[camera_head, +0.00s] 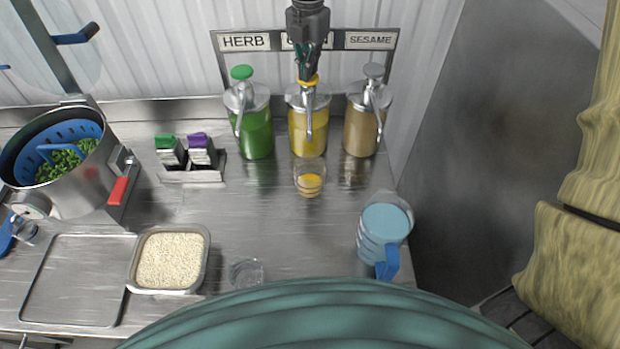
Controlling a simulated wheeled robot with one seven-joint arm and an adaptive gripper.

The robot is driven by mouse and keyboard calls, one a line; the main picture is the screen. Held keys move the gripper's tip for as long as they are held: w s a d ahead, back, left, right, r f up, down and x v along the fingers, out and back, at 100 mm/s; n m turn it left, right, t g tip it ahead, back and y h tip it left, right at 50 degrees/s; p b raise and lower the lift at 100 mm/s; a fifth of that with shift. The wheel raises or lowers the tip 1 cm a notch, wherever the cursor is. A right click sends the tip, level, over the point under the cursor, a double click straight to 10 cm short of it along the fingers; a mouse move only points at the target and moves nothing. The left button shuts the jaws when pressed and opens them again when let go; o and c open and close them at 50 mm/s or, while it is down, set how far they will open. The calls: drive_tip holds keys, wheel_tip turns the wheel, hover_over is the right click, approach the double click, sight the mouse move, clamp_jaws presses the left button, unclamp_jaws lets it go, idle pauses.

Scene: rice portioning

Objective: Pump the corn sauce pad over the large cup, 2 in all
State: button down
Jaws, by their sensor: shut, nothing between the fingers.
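The corn sauce dispenser, a clear jar of yellow sauce (308,136) with a metal lid and a yellow pump pad (308,83), stands in the middle of three dispensers. My gripper (307,74) is shut and empty, pointing down right above the yellow pad. It hides part of the pad and most of the middle sign; whether it touches the pad I cannot tell. A clear cup (310,168) stands below the corn nozzle with yellow sauce in its bottom. It looks like the larger of two clear cups; the other cup (246,272) is near the front edge.
The green herb dispenser (255,136) and tan sesame dispenser (361,134) flank the corn one closely. A blue-handled jug (370,243) stands front right. A rice tub (145,278), an empty tray (38,309), a pot (80,190) and a small two-bottle rack (192,176) are left. Mid-counter is clear.

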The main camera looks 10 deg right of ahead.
drive_tip(key=shift+r+p, duration=1.75)
drive_tip(key=shift+r, duration=0.4)
drive_tip(key=shift+r, duration=0.1)
drive_tip(key=shift+r+p, duration=2.35)
drive_tip(key=shift+r, duration=0.55)
